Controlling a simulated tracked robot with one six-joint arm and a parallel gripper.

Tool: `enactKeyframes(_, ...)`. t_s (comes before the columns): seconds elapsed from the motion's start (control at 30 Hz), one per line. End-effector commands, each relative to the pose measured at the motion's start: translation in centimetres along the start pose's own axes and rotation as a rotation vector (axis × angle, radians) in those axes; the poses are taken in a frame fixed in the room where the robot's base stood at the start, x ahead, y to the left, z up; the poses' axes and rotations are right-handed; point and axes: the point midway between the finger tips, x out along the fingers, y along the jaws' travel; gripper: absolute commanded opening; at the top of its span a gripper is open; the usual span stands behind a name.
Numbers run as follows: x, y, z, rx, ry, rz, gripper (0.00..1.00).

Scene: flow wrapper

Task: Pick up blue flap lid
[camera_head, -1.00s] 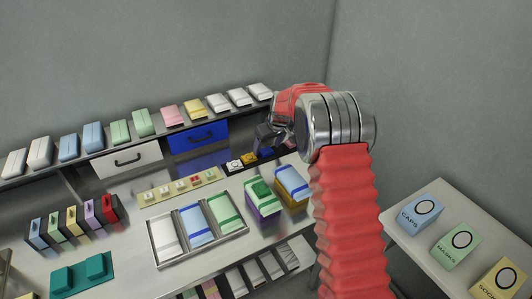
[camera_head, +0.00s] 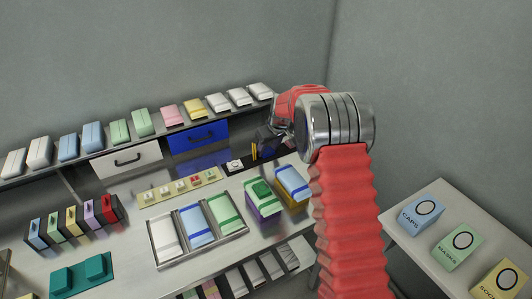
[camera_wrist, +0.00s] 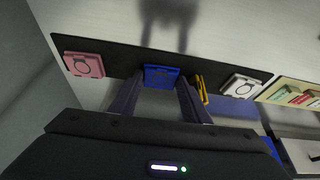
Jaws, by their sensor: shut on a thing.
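The blue flap lid (camera_wrist: 162,76) is a small square lid on the dark strip (camera_wrist: 120,53) in the wrist view. My gripper (camera_wrist: 160,88) is shut on it, with one finger on each side. In the head view my gripper (camera_head: 264,142) is down at the strip and hides the blue lid. A yellow lid (camera_wrist: 200,89) stands close against the outer side of the right finger and looks tipped up. It shows in the head view as a thin yellow sliver (camera_head: 254,151).
A pink lid (camera_wrist: 84,65) lies on the strip to the left, and a white lid (camera_wrist: 241,84) to the right. The green-topped box (camera_head: 263,194) and blue-banded box (camera_head: 292,184) stand in front. A blue drawer (camera_head: 198,137) is behind to the left.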

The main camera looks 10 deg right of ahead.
Motion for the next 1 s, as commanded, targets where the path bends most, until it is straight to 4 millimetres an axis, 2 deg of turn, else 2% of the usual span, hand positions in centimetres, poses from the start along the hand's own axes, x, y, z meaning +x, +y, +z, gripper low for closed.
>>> enactKeyframes(0.03, 0.4, -0.4, 0.5, 0.0, -0.011, -0.007, 0.22)
enactKeyframes(0.27, 0.4, -0.5, 0.3, 0.0, -0.01, -0.008, 0.22)
enactKeyframes(0.43, -0.5, -0.4, -0.1, 0.0, -0.006, -0.007, 0.22)
enactKeyframes(1.0, -8.6, -0.2, -3.7, 0.001, 0.002, -0.003, 0.22)
